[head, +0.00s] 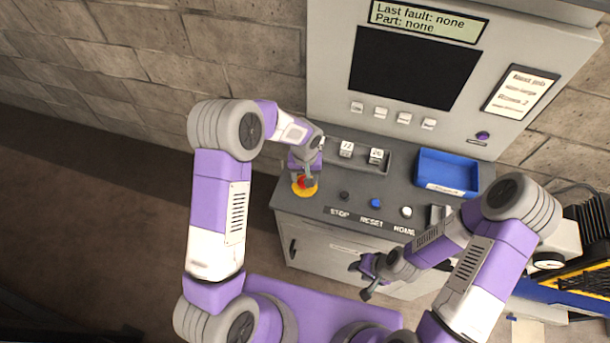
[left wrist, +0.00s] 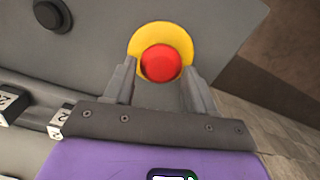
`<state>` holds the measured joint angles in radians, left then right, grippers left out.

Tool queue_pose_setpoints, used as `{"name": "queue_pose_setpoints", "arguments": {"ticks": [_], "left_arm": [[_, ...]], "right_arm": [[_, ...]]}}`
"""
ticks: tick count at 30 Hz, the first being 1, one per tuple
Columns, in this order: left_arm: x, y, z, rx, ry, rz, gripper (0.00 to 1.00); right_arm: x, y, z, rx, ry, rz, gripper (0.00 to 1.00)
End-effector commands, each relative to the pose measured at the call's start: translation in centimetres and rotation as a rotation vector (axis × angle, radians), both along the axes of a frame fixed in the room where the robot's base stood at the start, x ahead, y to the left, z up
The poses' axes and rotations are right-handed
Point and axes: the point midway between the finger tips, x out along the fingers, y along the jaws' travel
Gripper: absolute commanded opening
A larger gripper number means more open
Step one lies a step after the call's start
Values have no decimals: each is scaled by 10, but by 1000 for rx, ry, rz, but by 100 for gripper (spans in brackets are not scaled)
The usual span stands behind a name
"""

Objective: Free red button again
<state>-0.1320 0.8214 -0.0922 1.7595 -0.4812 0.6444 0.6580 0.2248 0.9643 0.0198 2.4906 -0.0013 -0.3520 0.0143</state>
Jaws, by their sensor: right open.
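The red button (head: 305,182) with its yellow collar sits at the left front of the grey console. In the left wrist view the red button (left wrist: 160,63) shows between the two fingers of my left gripper (left wrist: 161,75), with the yellow collar behind it. The fingers stand apart, with a small gap visible on each side of the button; I cannot tell how far they are above the panel. In the head view my left gripper (head: 306,176) partly hides the button. My right gripper (head: 367,278) is open and empty, in front of the console.
Black (head: 343,195), blue (head: 376,203) and white (head: 406,212) buttons stand right of the red one, labelled STOP, RESET, HOME. Behind are a shelf with numbered blocks (head: 346,149) and a blue tray (head: 447,172). The cabinet screen (head: 413,67) is dark; its display reads "Last fault: none".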

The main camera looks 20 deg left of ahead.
Motion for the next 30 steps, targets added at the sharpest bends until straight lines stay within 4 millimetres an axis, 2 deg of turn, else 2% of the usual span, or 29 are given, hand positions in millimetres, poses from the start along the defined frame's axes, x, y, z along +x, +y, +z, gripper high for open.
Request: {"name": "queue_pose_setpoints", "arguments": {"ticks": [1,10,14,18,25,26,30], "left_arm": [[0,0,0,0,0,0,48],[0,0,0,0,0,0,2],[0,0,2,0,-1,0,0],[1,0,12,0,-3,1,0],[1,0,14,0,-3,0,0],[1,0,14,0,-3,0,54],[1,0,14,-1,-2,0,75]], "right_arm": [[0,0,0,0,0,0,43],[0,0,0,0,0,0,43],[0,0,-1,0,0,0,43],[0,0,-4,0,0,0,43],[0,0,-3,0,0,0,43],[0,0,-3,0,0,0,43],[0,0,-3,0,0,0,43]]}}
